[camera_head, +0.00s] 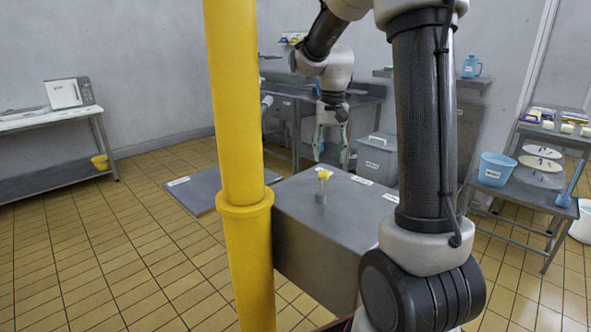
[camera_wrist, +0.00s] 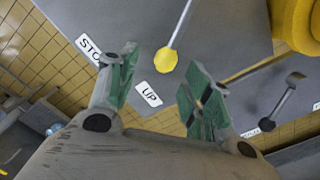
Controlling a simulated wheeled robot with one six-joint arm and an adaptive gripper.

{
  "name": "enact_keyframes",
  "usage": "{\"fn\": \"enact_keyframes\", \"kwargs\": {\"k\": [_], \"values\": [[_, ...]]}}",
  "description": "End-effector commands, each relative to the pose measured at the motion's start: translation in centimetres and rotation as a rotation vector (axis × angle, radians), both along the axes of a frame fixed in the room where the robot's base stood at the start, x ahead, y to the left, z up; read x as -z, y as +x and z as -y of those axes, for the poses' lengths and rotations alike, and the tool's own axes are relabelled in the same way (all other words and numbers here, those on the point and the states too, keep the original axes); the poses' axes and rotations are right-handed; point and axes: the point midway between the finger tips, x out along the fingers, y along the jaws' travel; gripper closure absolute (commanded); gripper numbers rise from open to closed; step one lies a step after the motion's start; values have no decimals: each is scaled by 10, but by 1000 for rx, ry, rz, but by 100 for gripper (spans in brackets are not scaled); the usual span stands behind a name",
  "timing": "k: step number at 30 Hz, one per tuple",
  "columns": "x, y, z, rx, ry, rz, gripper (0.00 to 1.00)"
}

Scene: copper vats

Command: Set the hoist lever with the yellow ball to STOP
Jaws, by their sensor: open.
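The hoist lever, a pale stem (camera_wrist: 181,25) with a yellow ball (camera_wrist: 166,59), stands on a grey metal box (camera_head: 300,215). The ball also shows in the head view (camera_head: 324,174). In the wrist view, the ball appears nearer the UP label (camera_wrist: 149,94) than the STOP label (camera_wrist: 89,46), which a finger partly covers. I cannot tell the lever's exact setting. My gripper (camera_head: 331,155) is open, fingers pointing down, above and behind the ball in the head view. In the wrist view, the ball shows between the green-padded fingertips, apart from them.
A second lever with a dark knob (camera_wrist: 295,78) stands to the right in the wrist view, near other labels. A thick yellow post (camera_head: 240,150) rises in front of the box's left side. A grey bin (camera_head: 377,157) stands behind the box. Tiled floor is clear at left.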

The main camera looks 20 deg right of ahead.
Motion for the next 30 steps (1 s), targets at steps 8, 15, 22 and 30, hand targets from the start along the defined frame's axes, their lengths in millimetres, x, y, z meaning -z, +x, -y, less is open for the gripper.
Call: {"fn": "enact_keyframes", "kwargs": {"k": [8,15,22,30], "values": [[-2,5,0,112,0,12,51],[38,5,-1,110,0,10,51],[64,6,-1,110,-1,13,51],[68,6,-1,109,-1,14,51]]}}
